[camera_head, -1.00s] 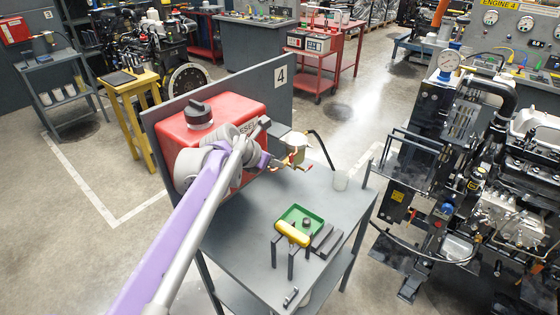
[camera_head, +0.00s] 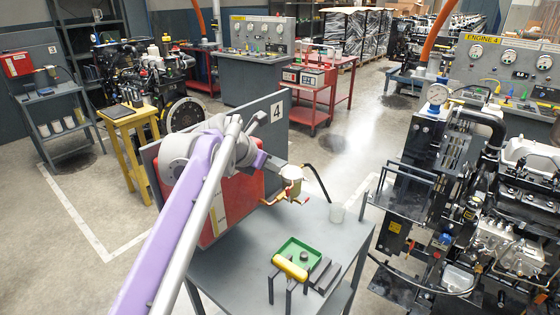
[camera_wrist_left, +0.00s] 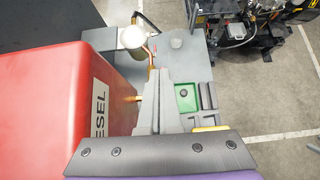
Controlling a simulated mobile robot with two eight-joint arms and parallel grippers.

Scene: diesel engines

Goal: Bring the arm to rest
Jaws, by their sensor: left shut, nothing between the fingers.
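My left arm reaches in from the lower left of the head view, over the grey table (camera_head: 225,272). Its gripper (camera_head: 276,163) is beside the red diesel tank (camera_head: 225,205), near a pale metal bowl with brass fittings (camera_head: 291,181). In the left wrist view the shut fingers (camera_wrist_left: 163,75) are empty and point along the tank's side (camera_wrist_left: 50,100), above the table. The wrist hides the top of the tank in the head view. My right gripper is not in view.
On the table are a green tray (camera_head: 292,246), a yellow cylinder (camera_head: 290,267) on dark stands, dark blocks (camera_head: 325,275) and a clear cup (camera_head: 337,213). A grey panel marked 4 (camera_head: 279,110) stands behind the tank. An engine (camera_head: 500,200) stands at right. Open floor lies left.

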